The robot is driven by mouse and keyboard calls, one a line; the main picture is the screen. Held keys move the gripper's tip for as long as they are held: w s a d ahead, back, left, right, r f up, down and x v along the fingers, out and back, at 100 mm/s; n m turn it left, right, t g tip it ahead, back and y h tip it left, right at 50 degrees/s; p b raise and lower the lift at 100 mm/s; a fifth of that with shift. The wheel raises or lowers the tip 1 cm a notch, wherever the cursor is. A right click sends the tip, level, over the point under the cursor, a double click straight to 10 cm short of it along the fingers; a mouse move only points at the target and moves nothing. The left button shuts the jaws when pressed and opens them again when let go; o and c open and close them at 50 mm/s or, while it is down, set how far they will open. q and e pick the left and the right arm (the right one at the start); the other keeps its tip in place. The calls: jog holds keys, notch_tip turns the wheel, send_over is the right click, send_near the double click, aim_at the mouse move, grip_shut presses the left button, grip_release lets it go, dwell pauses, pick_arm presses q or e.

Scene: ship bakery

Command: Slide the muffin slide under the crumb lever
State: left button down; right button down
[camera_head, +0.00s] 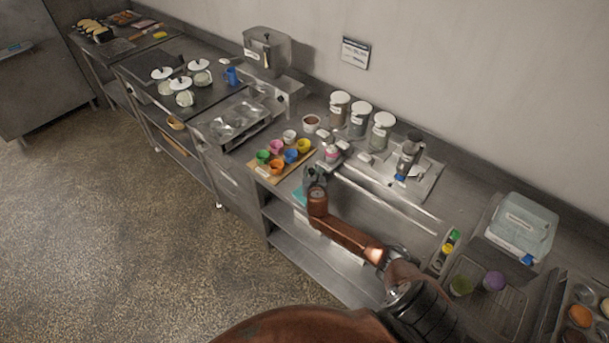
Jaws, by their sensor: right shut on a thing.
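The muffin slide (342,146) is a small grey metal piece on the counter, with a pink-and-white muffin cup (332,154) on it. My right gripper (318,170) is at its front left side and shut on it; the arm and fingers hide the contact. What looks like the crumb lever (408,157) is a grey upright device with a dark top and a blue part low down, on a pale base plate (426,182). It stands to the right of the slide, with a clear gap between them. My left gripper is out of view.
A wooden board (258,168) with several coloured cups lies left of my right gripper. Lidded jars (358,119) stand behind. A metal strip (395,204) runs along the front of the counter.

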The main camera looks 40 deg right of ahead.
jog(key=shift+w, duration=0.25)
jog(key=shift+r, duration=0.15)
jog(key=c, duration=2.1)
grip_release()
jog(key=shift+w+a, duration=0.1)
jog(key=o, duration=0.4)
jog(key=shift+w+f, duration=0.15)
jog(key=shift+f, duration=0.05)
jog(key=shift+o, duration=0.2)
jog(key=shift+r, duration=0.1)
